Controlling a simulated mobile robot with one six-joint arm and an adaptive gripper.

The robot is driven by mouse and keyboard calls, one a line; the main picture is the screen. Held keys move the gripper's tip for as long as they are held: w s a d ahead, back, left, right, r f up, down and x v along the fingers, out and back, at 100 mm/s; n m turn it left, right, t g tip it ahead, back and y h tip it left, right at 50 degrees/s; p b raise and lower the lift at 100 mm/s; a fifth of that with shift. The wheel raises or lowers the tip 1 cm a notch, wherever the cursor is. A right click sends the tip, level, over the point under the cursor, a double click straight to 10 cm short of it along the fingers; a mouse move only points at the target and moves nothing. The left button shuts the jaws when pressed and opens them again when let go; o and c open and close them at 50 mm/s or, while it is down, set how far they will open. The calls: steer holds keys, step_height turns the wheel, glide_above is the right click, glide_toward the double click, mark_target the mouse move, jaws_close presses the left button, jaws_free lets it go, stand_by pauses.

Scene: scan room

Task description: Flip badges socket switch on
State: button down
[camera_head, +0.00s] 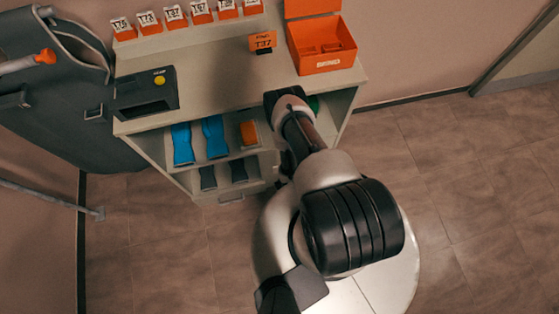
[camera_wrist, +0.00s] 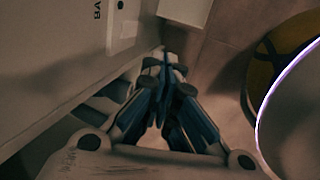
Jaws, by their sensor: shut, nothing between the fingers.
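In the wrist view, a white plate (camera_wrist: 122,22) shows at the top left, cut off by the frame edge. It carries small slots or marks, and dark lettering beginning "BA" stands beside it on the pale surface. Whether the plate's switch is up or down cannot be told. My gripper (camera_wrist: 165,62) is shut and empty, its fingertips together below and right of the plate, apart from it in the picture. In the head view my arm reaches to the shelf unit's right front, and the fingertips and the socket cannot be made out.
The shelf unit (camera_head: 215,85) holds several numbered orange stands, a black device (camera_head: 146,93) and an open orange box (camera_head: 322,42) on top. A grey bag (camera_head: 65,100) hangs at left. Floor (camera_head: 460,190) is clear at right.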

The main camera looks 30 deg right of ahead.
steer(key=shift+s, duration=0.1)
steer(key=w+d+f+b, duration=0.2)
steer(key=w+f+b, duration=0.4)
steer(key=f, duration=0.4)
steer(key=shift+w, duration=0.45)
